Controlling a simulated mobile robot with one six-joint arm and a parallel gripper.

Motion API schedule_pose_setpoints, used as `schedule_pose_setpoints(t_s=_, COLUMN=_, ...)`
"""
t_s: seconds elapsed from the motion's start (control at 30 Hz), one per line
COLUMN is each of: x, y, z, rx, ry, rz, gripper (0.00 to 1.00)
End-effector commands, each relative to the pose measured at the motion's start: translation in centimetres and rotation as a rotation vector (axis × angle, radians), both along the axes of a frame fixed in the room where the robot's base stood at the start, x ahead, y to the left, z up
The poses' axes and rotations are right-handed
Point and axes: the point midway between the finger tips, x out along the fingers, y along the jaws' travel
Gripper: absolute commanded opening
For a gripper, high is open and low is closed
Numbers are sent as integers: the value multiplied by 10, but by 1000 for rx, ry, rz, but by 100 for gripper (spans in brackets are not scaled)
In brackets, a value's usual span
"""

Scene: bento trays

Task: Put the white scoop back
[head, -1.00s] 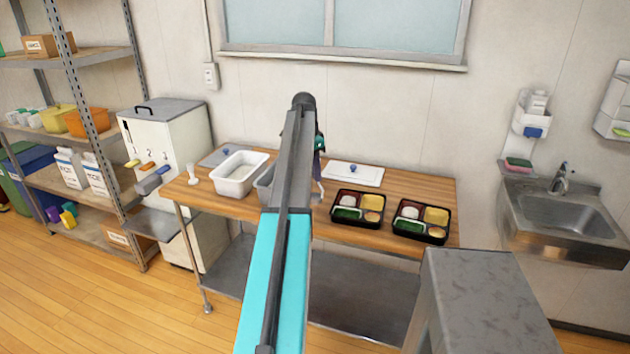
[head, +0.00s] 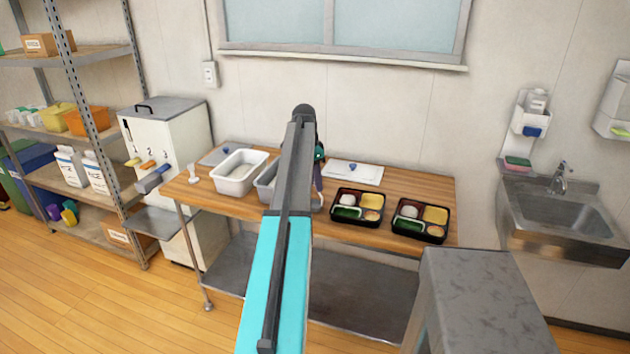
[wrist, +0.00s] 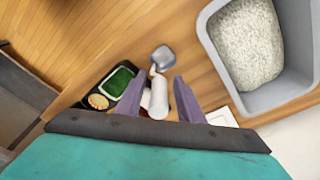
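The white scoop shows in the wrist view with a pale handle (wrist: 158,97) and a small grey bowl (wrist: 162,58). Its handle lies between the two purple fingers of my gripper (wrist: 160,88), which appear closed on it, and its bowl extends beyond the fingertips. In the head view my gripper (head: 318,180) is low over the table, right of the grey container (head: 265,182), mostly hidden behind my arm. The wrist view shows that container (wrist: 297,88) with pale grains inside. A filled black bento tray (head: 343,220) is close to the right of my gripper.
A white container (head: 238,187) stands left of the grey one. A second bento tray (head: 420,236) is at the right. A small white stand-like item (head: 193,176) is at the table's left end (head: 184,190).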

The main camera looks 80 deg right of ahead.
Motion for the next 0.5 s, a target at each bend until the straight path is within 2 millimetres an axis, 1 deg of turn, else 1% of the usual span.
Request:
schedule_pose_setpoints(t_s=0.33, x=0, y=0, z=1, rx=0, ry=0, rz=0, gripper=36)
schedule_pose_setpoints(t_s=0.5, x=1, y=0, z=8, rx=-2, ry=0, rz=0, gripper=36)
